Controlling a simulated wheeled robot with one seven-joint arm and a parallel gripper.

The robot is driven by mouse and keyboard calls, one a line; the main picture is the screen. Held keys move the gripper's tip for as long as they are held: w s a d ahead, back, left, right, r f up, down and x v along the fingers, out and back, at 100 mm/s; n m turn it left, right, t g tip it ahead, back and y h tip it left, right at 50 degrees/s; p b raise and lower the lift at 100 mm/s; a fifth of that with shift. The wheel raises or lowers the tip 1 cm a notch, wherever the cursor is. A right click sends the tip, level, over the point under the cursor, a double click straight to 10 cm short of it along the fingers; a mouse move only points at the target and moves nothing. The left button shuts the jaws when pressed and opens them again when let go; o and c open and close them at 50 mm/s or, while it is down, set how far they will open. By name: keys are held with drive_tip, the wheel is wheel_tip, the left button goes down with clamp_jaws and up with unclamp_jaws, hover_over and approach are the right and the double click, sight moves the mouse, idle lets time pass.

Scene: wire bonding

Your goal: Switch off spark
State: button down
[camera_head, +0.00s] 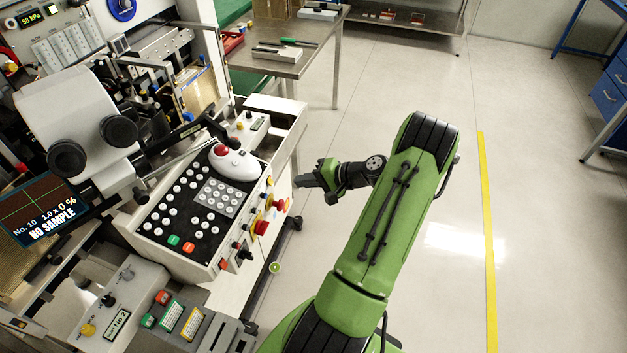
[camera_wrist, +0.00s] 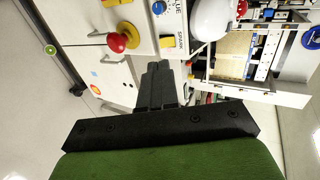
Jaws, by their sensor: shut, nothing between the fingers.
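The wire bonding machine's control panel (camera_head: 158,228) has several white buttons, a green and a red button, and a white mouse-like hand control with a red top (camera_head: 233,163). Knobs, switches and a red emergency button (camera_head: 261,228) line its front face. In the wrist view my gripper (camera_wrist: 157,68) points toward the front face, with a red knob (camera_wrist: 117,42) and a blue knob (camera_wrist: 158,8) beyond.
A microscope (camera_head: 75,110) and a screen reading "NO SAMPLE" (camera_head: 42,212) are at left. A grey box with coloured buttons (camera_head: 185,318) stands at the front. A metal table (camera_head: 290,67) is behind.

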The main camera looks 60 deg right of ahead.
sight(270, 180)
drive_tip(key=b+x, duration=0.1)
drive_tip(key=x, duration=0.6)
drive_tip(key=shift+w+a+f, duration=0.1)
drive_tip(key=shift+w+f, duration=0.15)
drive_tip(key=shift+w, duration=0.05)
drive_tip(key=shift+w+f+b, duration=0.15)
drive_tip(key=shift+f+b, duration=0.3)
drive_tip(key=shift+b, duration=0.3)
drive_tip(key=shift+w+r+t+p, duration=0.1)
drive_tip(key=shift+r+t+p, duration=0.2)
drive_tip(key=shift+r+p, duration=0.7)
drive_tip(key=shift+a+r, duration=0.1)
drive_tip(key=shift+r, duration=0.1)
